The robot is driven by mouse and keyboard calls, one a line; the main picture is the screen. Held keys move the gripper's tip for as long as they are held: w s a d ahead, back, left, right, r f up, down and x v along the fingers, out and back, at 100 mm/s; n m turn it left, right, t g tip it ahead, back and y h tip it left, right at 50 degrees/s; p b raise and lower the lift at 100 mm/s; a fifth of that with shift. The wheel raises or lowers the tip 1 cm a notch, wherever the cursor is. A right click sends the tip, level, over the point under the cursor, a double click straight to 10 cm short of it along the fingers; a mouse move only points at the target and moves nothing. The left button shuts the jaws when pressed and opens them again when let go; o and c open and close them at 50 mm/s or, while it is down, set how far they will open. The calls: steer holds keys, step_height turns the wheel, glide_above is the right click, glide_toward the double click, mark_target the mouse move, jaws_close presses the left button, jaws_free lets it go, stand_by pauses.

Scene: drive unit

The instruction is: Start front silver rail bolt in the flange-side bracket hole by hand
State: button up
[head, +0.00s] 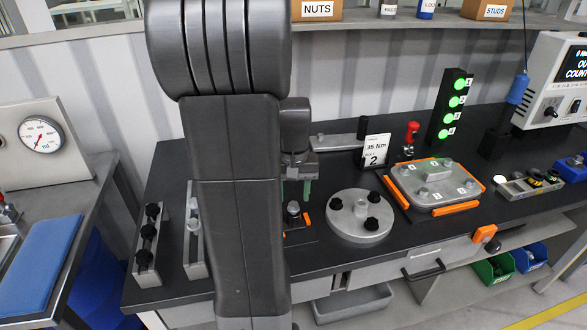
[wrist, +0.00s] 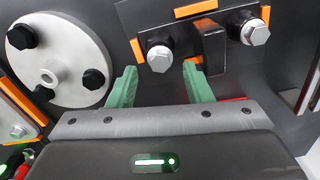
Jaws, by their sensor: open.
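My gripper (head: 295,190) is open, with green fingers pointing down over the bracket area. In the wrist view the gripper (wrist: 160,78) frames a silver hex bolt (wrist: 158,55) lying between its fingertips in the picture, with no clear contact. That bolt sits at the flange-side end of the dark bracket (wrist: 185,36); how deep it sits cannot be told. A second silver bolt (wrist: 252,30) is at the bracket's other end. In the head view one silver bolt (head: 293,208) shows below my fingers. The silver rail (head: 196,263) is partly hidden by my arm.
The round flange (head: 345,230) with black bolts stands right of the bracket. A rail with black bolts (head: 147,262) lies at the left. A covered plate (head: 432,182) with orange edging and a torque card (head: 376,150) are further right.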

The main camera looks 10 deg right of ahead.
step_height(320, 180, up, 11)
step_height(320, 180, up, 5)
steer(key=p, duration=0.5)
glide_above(294, 204)
steer(key=shift+r, duration=0.15)
step_height(294, 204, down, 13)
steer(key=b, duration=0.5)
steer(key=shift+f, duration=0.65)
steer(key=shift+r, duration=0.1)
